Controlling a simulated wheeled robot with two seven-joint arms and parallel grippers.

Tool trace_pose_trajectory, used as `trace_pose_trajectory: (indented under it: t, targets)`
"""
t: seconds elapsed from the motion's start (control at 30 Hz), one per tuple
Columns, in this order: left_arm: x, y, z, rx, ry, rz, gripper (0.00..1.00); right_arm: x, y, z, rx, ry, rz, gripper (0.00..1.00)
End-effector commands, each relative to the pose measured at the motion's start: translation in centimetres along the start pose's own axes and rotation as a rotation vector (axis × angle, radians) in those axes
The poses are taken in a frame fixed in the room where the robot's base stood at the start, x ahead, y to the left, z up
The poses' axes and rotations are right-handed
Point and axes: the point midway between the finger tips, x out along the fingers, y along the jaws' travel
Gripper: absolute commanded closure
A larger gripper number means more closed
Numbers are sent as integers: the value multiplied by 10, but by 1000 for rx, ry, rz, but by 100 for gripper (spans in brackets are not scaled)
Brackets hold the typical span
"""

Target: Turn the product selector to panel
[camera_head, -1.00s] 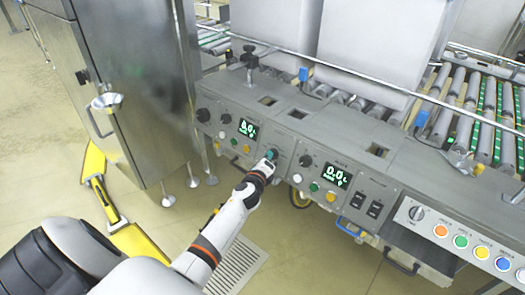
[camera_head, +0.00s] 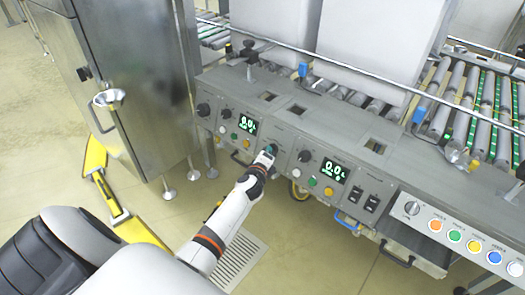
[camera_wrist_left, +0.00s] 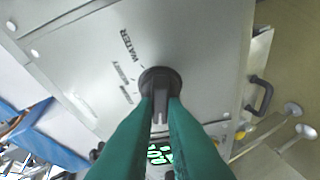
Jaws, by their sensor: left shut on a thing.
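The product selector is a black rotary knob (camera_wrist_left: 159,82) on a grey panel in the left wrist view. Printed labels fan out on the panel beside it. My right gripper is not in view.
Other black knobs (camera_head: 204,110) (camera_head: 304,156) sit on the same console (camera_head: 330,125). A green display (camera_head: 334,173) and coloured buttons (camera_head: 313,182) are close on the right. A steel cabinet (camera_head: 130,90) stands at left. A handle (camera_wrist_left: 262,92) sticks out beside the panel.

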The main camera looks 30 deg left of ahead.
Motion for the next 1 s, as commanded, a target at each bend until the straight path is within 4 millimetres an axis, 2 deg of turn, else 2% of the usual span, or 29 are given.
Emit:
trace_pose_trajectory:
  t: [0.03,0.13,0.53,0.6,0.67,0.73,0.8,1.0]
  targets:
    - [-1,4,7,-6,-13,9,84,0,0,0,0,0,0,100]
    - [-1,3,6,-5,-11,8,68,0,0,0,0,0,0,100]
    - [-2,0,-1,-6,-3,6,67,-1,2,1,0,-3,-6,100]
    - [-2,0,-2,-6,-3,6,67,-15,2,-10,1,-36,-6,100]
    - [-5,0,-2,-5,-3,5,67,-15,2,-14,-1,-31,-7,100]
    - [-11,1,-2,-5,-3,5,67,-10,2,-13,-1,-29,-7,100]
    - [-20,1,-1,-3,-3,3,67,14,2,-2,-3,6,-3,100]
    - [-63,4,3,0,-7,2,67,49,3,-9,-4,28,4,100]
